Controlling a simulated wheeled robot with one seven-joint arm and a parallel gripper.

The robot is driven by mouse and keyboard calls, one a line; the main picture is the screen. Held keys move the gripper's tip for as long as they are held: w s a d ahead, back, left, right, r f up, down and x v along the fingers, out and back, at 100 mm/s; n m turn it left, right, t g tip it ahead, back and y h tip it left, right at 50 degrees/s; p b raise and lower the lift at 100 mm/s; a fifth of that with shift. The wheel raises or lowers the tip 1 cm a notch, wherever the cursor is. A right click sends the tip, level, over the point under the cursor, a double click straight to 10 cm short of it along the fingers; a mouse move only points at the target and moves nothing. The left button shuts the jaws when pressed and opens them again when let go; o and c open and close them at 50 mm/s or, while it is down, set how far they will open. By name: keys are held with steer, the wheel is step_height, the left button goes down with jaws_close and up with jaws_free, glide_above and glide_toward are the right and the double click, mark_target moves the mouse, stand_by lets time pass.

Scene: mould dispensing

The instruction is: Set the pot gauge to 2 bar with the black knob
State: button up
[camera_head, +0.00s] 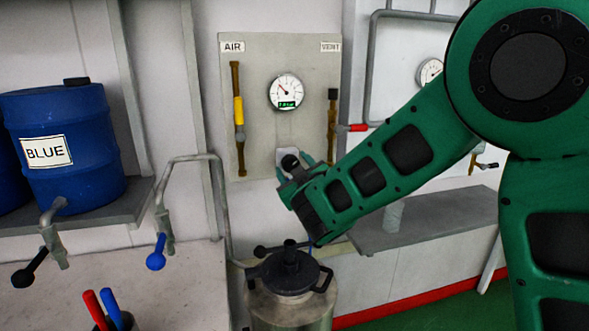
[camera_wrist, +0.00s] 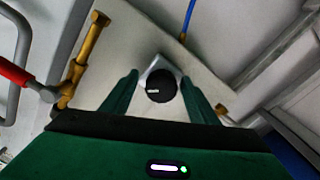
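The black knob (camera_head: 290,162) sits on the panel below the gauge. In the wrist view the knob (camera_wrist: 160,85) has a white mark pointing left. My gripper (camera_head: 293,168) is at the knob. In the wrist view the fingers (camera_wrist: 160,95) stand either side of the knob with gaps, open and not touching it.
The AIR pipe with a yellow handle (camera_head: 239,111) is left of the gauge, and the VENT pipe with a red handle (camera_head: 358,128) is right. A lidded metal pot (camera_head: 290,305) stands below. A blue drum (camera_head: 65,145) sits on a left shelf.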

steer(key=shift+a, duration=0.1)
steer(key=shift+s, duration=0.15)
steer(key=shift+s, duration=0.35)
steer(key=v, duration=0.9)
steer(key=shift+s+d, duration=0.3)
steer(key=shift+s, duration=0.05)
